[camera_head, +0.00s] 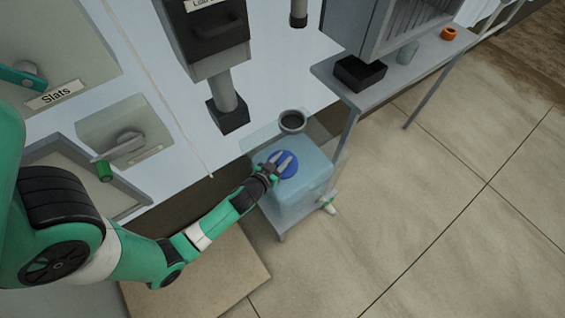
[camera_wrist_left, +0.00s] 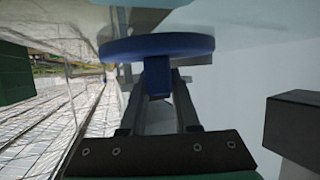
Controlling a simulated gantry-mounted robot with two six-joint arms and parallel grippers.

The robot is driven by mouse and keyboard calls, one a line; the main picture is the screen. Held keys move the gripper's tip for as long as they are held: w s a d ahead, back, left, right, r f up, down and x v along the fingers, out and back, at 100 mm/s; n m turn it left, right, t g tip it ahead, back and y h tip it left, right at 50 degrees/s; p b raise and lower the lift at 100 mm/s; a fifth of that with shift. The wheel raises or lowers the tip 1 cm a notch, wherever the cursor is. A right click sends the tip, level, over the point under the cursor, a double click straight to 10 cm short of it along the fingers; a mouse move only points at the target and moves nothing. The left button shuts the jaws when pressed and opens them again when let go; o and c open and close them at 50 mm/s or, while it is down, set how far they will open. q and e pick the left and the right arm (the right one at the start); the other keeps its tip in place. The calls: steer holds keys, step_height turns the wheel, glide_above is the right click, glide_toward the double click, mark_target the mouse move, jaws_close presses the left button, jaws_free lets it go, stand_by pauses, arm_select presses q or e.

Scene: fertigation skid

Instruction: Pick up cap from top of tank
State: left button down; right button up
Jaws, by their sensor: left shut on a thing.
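The blue cap (camera_head: 289,172) is a flat round disc at the top of the pale translucent blue tank (camera_head: 300,197). In the left wrist view the cap (camera_wrist_left: 160,46) shows a disc with a narrower stub pointing toward my gripper. My left gripper (camera_head: 279,164) is at the cap. In the left wrist view its two fingers (camera_wrist_left: 158,85) are closed on the stub. I cannot tell whether the cap still touches the tank. My right gripper is not in view.
A dark ring-shaped opening (camera_head: 292,121) is just behind the tank. A grey shelf (camera_head: 392,75) at the upper right holds a black tray (camera_head: 360,73), a grey-green cup (camera_head: 407,53) and an orange ring (camera_head: 448,34). Tiled floor (camera_head: 440,210) on the right is clear.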

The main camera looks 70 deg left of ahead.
mark_target(282, 158)
arm_select(q)
steer(key=shift+r, duration=0.1)
steer(key=shift+r, duration=0.25)
step_height(282, 158, up, 2)
steer(key=shift+r+p, duration=0.2)
steer(key=shift+p, duration=0.9)
steer(key=w+d+r+p, duration=0.2)
steer(key=d+r+p, duration=0.4)
steer(key=d+r, duration=0.4)
steer(key=d, duration=0.3)
steer(key=shift+w+d+p, duration=0.25)
steer(key=shift+d+p, duration=0.15)
steer(key=shift+d, duration=0.1)
